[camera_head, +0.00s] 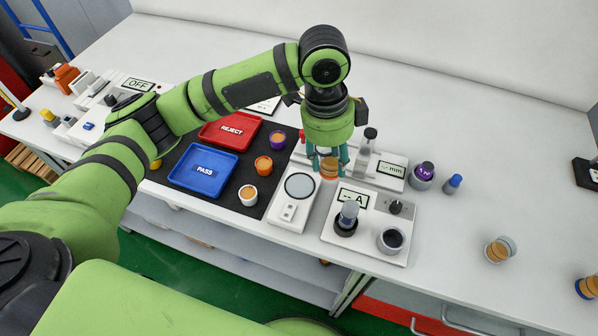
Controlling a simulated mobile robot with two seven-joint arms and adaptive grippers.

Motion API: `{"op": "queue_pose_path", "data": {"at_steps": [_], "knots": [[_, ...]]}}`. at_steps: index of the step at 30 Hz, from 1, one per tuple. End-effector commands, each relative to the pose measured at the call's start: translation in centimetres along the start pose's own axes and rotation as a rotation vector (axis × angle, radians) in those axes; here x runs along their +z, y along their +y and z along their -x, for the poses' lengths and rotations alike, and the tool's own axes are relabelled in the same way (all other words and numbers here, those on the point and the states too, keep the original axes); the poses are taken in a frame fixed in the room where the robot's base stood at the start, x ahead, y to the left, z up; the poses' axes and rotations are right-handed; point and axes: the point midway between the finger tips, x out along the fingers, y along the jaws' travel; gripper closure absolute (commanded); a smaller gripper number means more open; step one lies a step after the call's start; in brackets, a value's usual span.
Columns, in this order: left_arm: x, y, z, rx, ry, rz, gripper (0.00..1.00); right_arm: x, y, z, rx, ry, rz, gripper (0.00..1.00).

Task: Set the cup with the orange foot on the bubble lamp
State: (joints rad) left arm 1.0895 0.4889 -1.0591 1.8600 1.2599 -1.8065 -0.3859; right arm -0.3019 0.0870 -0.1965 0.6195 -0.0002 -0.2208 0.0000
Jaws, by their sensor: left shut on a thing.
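My left gripper (328,158) points down and is shut on a small orange-and-tan cup (329,171). Its fingers hide part of the cup, so its foot cannot be told clearly. The cup is held up near the far right edge of a white device with a round pale disc (299,187), which looks like the bubble lamp. Nothing stands on the disc. My right gripper is not in view.
The white meter (350,196) with a knob and sockets stands right of the lamp. A mm gauge (391,171) stands behind. Left, a dark mat holds a red REJECT tray (231,144), a blue PASS tray (222,191) and small cups (263,168). Another cup (497,252) stands right.

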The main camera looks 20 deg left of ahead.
Motion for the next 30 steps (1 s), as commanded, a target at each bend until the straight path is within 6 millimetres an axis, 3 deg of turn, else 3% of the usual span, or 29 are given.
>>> {"op": "queue_pose_path", "data": {"at_steps": [3, 9, 13, 21, 30], "knots": [[3.1, 0.4, -1.1, 0.003, -0.003, 0.007, 0.88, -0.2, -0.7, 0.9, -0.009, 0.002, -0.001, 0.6], [6.0, 0.8, -2.5, 0.0, -0.001, 0.003, 0.88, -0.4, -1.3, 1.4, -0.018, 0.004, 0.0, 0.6], [6.4, 0.9, -3.1, 0.002, 0.001, 0.001, 0.88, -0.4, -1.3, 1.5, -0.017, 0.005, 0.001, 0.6], [6.9, 0.9, -6.5, 0.001, 0.0, 0.001, 0.88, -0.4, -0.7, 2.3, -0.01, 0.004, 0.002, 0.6], [6.9, 0.9, -6.8, -0.001, 0.0, 0.0, 0.88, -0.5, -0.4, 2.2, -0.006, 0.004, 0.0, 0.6]]}}
